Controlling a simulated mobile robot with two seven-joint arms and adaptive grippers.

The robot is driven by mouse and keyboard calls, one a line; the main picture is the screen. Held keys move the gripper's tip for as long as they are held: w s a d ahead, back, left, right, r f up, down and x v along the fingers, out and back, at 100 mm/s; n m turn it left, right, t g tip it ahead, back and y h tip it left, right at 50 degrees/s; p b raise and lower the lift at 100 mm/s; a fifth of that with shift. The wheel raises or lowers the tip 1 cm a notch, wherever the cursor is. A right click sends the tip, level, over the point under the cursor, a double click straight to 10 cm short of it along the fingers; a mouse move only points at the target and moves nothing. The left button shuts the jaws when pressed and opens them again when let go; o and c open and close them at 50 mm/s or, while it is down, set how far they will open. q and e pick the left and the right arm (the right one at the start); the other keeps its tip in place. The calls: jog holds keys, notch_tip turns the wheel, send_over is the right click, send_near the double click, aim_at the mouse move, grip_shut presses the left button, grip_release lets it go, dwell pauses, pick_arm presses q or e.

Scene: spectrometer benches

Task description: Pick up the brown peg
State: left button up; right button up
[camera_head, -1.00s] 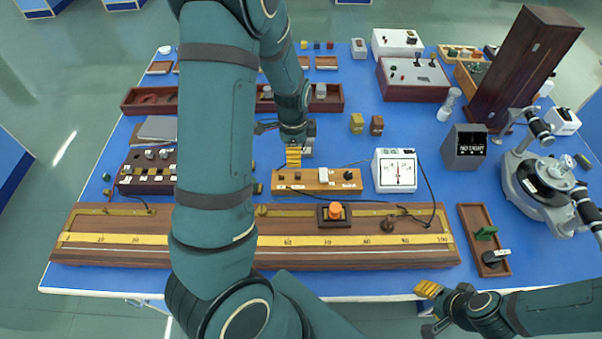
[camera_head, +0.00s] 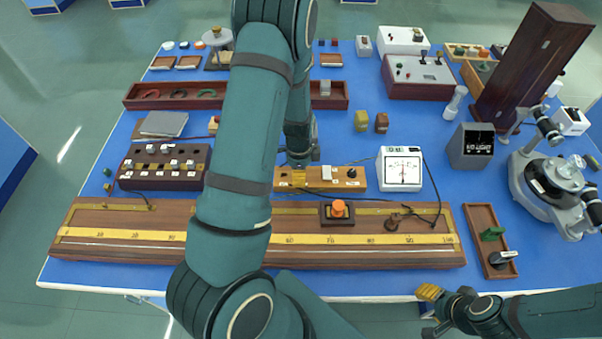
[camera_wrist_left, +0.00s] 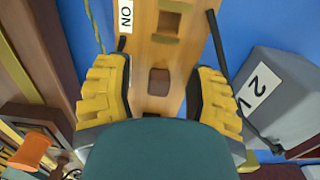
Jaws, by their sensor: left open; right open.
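A small brown block, which looks like the brown peg (camera_wrist_left: 158,81), sits in the top of the wooden strip between my left fingers in the left wrist view. My left gripper (camera_wrist_left: 160,95) is open and empty there, with a yellow ribbed finger on each side of the strip. In the head view this gripper (camera_head: 299,172) is low over the left part of the wooden box (camera_head: 345,186); the peg is hidden or too small to tell there. My right gripper (camera_head: 432,308) is open and empty in front of the table's near edge.
A white meter (camera_head: 401,170) stands right of the wooden box, and a long ruler bench (camera_head: 360,257) with an orange knob (camera_head: 338,207) lies in front. A grey box (camera_wrist_left: 268,92) and a dark cable are close to the left fingers.

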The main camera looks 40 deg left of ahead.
pick_arm(q)
grip_shut()
notch_tip(320, 180, up, 10)
jog(key=shift+f+p, duration=0.2)
jog(key=shift+p, duration=0.6)
notch_tip(320, 180, up, 4)
jog(key=shift+f+p, duration=0.25)
jog(key=shift+p, duration=0.9)
jog(key=shift+f, duration=0.1)
